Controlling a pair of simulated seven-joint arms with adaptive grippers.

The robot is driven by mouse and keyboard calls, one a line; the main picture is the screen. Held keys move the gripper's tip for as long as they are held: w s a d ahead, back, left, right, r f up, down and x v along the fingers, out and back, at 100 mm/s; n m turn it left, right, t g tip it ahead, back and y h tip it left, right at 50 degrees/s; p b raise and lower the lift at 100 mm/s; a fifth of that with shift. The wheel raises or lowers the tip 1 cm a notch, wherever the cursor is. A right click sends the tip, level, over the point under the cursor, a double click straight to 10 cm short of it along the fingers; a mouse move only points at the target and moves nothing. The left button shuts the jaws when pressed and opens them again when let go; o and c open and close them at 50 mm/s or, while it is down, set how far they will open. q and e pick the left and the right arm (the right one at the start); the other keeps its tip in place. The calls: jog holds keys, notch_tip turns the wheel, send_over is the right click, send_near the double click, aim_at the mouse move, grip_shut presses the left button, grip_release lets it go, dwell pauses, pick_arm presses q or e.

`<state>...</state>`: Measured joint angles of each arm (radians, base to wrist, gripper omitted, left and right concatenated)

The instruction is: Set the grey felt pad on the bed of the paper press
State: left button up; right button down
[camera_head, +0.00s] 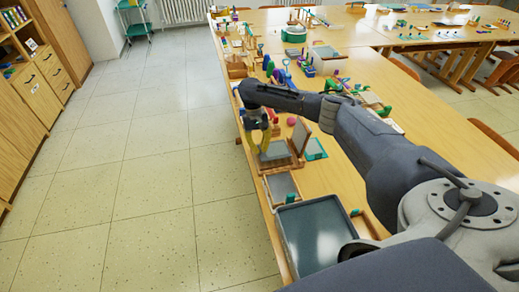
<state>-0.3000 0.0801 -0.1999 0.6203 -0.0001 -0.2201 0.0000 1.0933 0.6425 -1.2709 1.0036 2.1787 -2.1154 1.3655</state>
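The paper press (300,136) appears to be the wooden frame with a raised board near the table's left edge. A flat grey surface (275,152) lies at the foot of that board. I cannot tell whether it is the felt pad or the bare bed. Another flat grey piece (283,186) in a wooden frame lies nearer to me. My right gripper (262,131) points down just above and left of the press. It is small and partly dark, and I cannot make out whether its fingers hold anything. A yellow shape shows beside it. My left gripper is out of view.
A large grey tray (292,244) stands at the near end of the wooden table (357,73). A small teal tray (316,150) lies right of the press. A pink ball (291,122) and many craft items crowd the table beyond. Open floor (155,195) lies to the left.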

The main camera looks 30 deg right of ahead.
jog(key=shift+f, duration=1.45)
dwell(1.2)
dwell(0.4)
jog(key=c, duration=1.5)
grip_release()
jog(key=v, duration=1.2)
